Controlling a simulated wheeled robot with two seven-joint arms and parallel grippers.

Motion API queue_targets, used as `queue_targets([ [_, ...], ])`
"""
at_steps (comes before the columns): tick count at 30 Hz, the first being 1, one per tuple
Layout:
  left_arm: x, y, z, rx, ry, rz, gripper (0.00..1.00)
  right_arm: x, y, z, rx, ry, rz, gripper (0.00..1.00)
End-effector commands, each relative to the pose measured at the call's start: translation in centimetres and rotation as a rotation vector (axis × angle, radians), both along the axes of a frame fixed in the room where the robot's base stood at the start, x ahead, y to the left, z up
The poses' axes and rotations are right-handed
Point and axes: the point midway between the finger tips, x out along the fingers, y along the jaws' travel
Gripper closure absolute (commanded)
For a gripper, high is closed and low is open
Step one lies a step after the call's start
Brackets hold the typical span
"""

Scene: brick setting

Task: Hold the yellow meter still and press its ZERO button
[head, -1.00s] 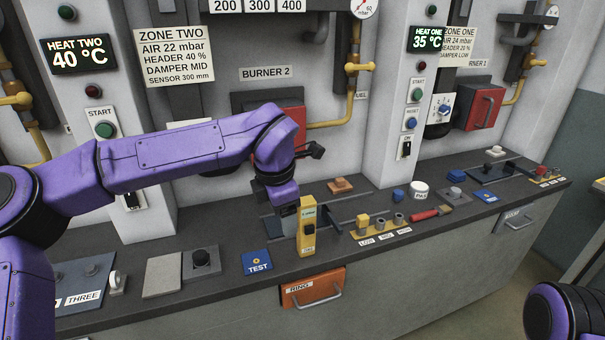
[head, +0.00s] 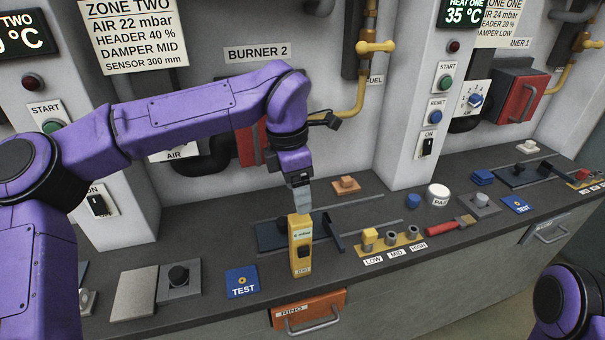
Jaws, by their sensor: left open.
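The yellow meter (head: 301,262) stands upright on the dark bench, with a small pale display near its top and a dark square patch on its front. Small lettering at its base is too small to read surely. My left gripper (head: 301,205) points down from above, open, with its fingertips at or just behind the meter's top. I cannot tell whether they touch it. The far finger is hidden. Of my right arm only a purple and black link shows at the lower right; its gripper is out of view.
A dark slide plate (head: 272,236) with an upright end lies behind the meter. A blue TEST plate (head: 242,282) is to its left, and a yellow LOW/MID/HIGH socket strip (head: 390,243) to its right. An orange RING drawer (head: 309,312) is below the bench edge.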

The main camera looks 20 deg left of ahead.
Motion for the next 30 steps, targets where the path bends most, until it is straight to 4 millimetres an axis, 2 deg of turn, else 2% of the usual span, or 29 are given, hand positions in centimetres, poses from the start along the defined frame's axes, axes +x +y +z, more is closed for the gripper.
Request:
queue_targets([
  [4, -0.2, 0.0, -2.0, 0.000, 0.003, 0.004, 0.30, -0.1, 0.0, 0.4, 0.000, 0.001, 0.000, 0.57],
  [12, 0.2, -0.4, -7.7, 0.000, 0.006, 0.007, 0.30, -0.1, 0.0, 1.4, 0.000, 0.002, 0.000, 0.57],
  [15, 0.4, -0.6, -9.1, 0.000, 0.005, 0.007, 0.30, 0.0, 0.0, 1.6, 0.000, 0.001, 0.000, 0.57],
  [19, 0.4, -0.8, -10.0, 0.000, 0.002, 0.005, 0.30, 0.0, 0.0, 1.7, 0.000, 0.001, 0.000, 0.57],
  [26, 0.5, -0.8, -10.2, 0.000, 0.000, 0.004, 0.30, -0.1, 0.0, 1.7, 0.000, 0.001, 0.000, 0.57],
  [28, 0.5, -0.8, -10.2, 0.000, 0.000, 0.004, 0.46, -0.1, 0.0, 1.7, 0.000, 0.001, 0.000, 0.57],
  [30, 0.5, -0.8, -10.2, 0.000, 0.000, 0.004, 0.69, -0.1, 0.0, 1.7, 0.000, 0.001, 0.000, 0.57],
])
